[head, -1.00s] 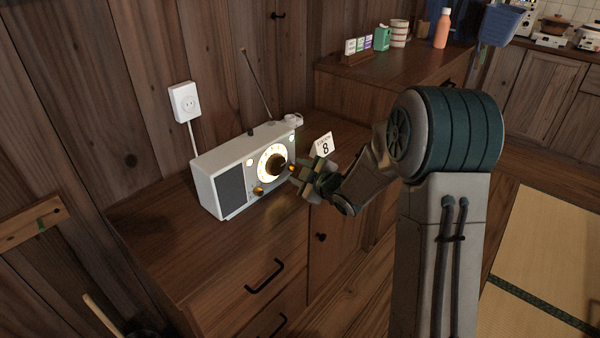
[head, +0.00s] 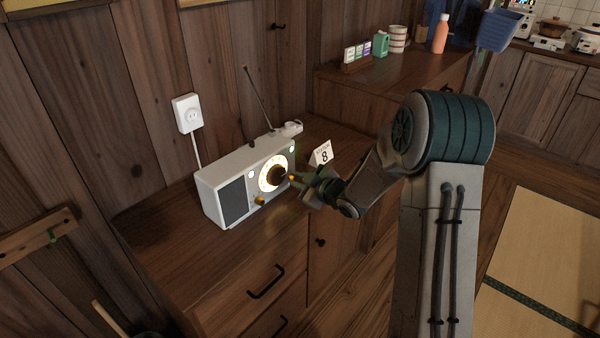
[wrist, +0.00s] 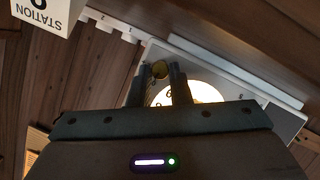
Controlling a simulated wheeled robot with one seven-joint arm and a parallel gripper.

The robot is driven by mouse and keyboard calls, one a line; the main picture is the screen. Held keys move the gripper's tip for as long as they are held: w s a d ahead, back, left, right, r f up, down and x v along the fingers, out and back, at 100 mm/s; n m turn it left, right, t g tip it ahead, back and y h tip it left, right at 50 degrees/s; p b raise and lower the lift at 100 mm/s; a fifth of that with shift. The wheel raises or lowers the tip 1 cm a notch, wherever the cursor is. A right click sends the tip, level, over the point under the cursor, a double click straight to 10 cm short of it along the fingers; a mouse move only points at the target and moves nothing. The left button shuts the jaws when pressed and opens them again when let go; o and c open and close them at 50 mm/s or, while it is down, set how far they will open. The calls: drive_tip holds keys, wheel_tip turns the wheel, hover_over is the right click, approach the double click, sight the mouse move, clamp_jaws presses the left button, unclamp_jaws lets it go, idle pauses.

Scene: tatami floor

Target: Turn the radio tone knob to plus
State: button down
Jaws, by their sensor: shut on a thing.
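The white radio (head: 238,178) stands on the wooden cabinet, with a grey speaker grille, a lit round dial (head: 267,173) and a dark centre knob. A small gold knob (head: 259,201) sits at the dial's lower left. My gripper (head: 295,179) is at the right end of the radio's front. In the wrist view, the two fingers of my gripper (wrist: 164,82) are shut on a small gold knob (wrist: 160,69), with the lit dial just behind. In the head view the fingers mostly hide that knob. I cannot read its plus mark or its pointer.
A "STATION 8" card (head: 323,153) stands on the cabinet (head: 170,250) right of the radio, close to my gripper. A white wall socket (head: 188,113) with a cord is behind the radio. Small boxes, a mug and an orange bottle (head: 440,34) stand on the farther counter.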

drive_tip(key=m+p, duration=0.1)
drive_tip(key=p, duration=0.2)
drive_tip(key=r+m+g+y+p, duration=0.1)
drive_tip(key=m+p, duration=0.1)
drive_tip(key=p, duration=0.2)
drive_tip(key=shift+w+d, duration=0.1)
drive_tip(key=shift+d, duration=0.1)
drive_tip(key=m+p, duration=0.1)
drive_tip(key=p, duration=0.1)
drive_tip(key=m+g+y+p, duration=0.1)
drive_tip(key=p, duration=0.2)
drive_tip(key=shift+w+f+m+g, duration=0.1)
drive_tip(key=shift+f+m+g, duration=0.1)
drive_tip(key=shift+m+g, duration=0.15)
drive_tip(key=shift+w+d+f+m+g+y+p, duration=0.1)
drive_tip(key=shift+f+m+g+y+p, duration=0.1)
drive_tip(key=shift+m+y+p, duration=0.35)
drive_tip(key=shift+d+f+m+g+y+p, duration=0.15)
drive_tip(key=shift+m+y+p, duration=0.2)
drive_tip(key=shift+m+p, duration=0.35)
drive_tip(key=shift+m+g+y, duration=0.3)
drive_tip(key=shift+m+y, duration=0.3)
drive_tip(key=shift+m, duration=0.5)
drive_tip(key=shift+f, duration=0.1)
drive_tip(key=c, duration=1.3)
unclamp_jaws()
drive_tip(key=shift+a, duration=0.1)
drive_tip(key=shift+c, duration=0.2)
